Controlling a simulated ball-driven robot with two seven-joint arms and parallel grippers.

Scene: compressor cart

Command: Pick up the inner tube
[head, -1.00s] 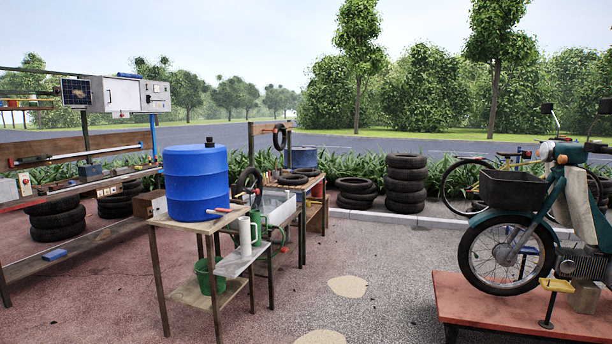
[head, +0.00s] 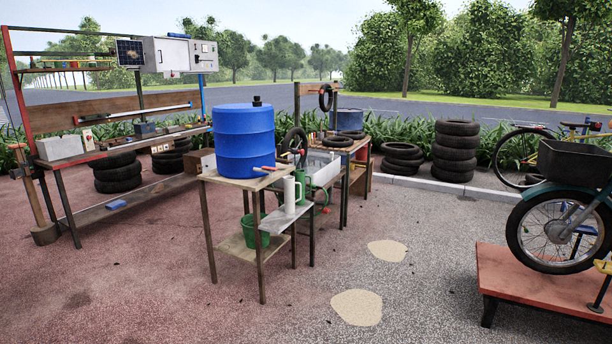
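No single thing is plainly the inner tube at this distance. A thin black ring (head: 326,97) hangs on a wooden post behind the blue drum. A larger black ring (head: 294,142) stands upright just right of the drum, partly hidden by things in front. Another dark ring (head: 338,141) lies flat on the wooden bench behind. I cannot tell which of these are tubes and which are tyres. Neither of my grippers is in view.
A blue drum (head: 244,144) stands on a wooden table (head: 219,181), with a green bucket (head: 255,231) below. A motorcycle (head: 560,230) stands on a red platform (head: 516,273) at right. Tyre stacks (head: 455,152) line the kerb. Paving in front is clear.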

